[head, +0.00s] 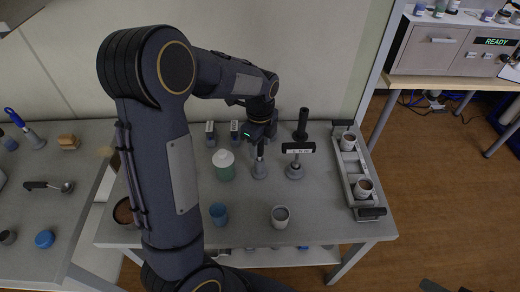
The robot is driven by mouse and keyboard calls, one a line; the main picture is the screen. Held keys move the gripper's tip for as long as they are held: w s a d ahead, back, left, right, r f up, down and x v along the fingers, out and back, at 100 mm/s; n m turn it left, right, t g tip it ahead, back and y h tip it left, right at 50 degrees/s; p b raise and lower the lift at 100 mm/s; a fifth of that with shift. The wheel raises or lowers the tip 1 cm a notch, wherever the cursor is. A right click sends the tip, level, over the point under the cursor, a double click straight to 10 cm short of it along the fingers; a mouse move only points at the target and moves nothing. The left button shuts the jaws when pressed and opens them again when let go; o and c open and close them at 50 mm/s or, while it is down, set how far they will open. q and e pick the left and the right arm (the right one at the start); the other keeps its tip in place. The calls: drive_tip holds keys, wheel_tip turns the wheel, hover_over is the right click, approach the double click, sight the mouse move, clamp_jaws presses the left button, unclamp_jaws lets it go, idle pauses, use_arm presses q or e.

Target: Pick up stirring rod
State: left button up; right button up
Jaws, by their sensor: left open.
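My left gripper (261,134) is over the table, pointing down above a grey holder (260,172). A slim dark upright piece (260,151), which may be the stirring rod's handle, stands in this holder just below the fingers. The gripper is open, and I cannot tell if its fingers are around the handle. To the right, a second grey holder (295,172) carries a tool with a black T-shaped handle (298,147). Dark pieces at the bottom right edge may be my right gripper (448,287), mostly cut off.
A green jar with a white lid (224,167) stands close left of the gripper. A blue cup (219,214) and a grey cup (281,216) are in front. A rack with cups (362,205) is at the right, and a black cylinder (301,124) stands behind.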

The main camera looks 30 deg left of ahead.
use_arm(q)
drive_tip(key=shift+f, duration=0.25)
clamp_jaws()
drive_tip(key=shift+r, duration=0.15)
wheel_tip(320, 180, up, 10)
drive_tip(key=shift+f, duration=0.1)
idle(0.4)
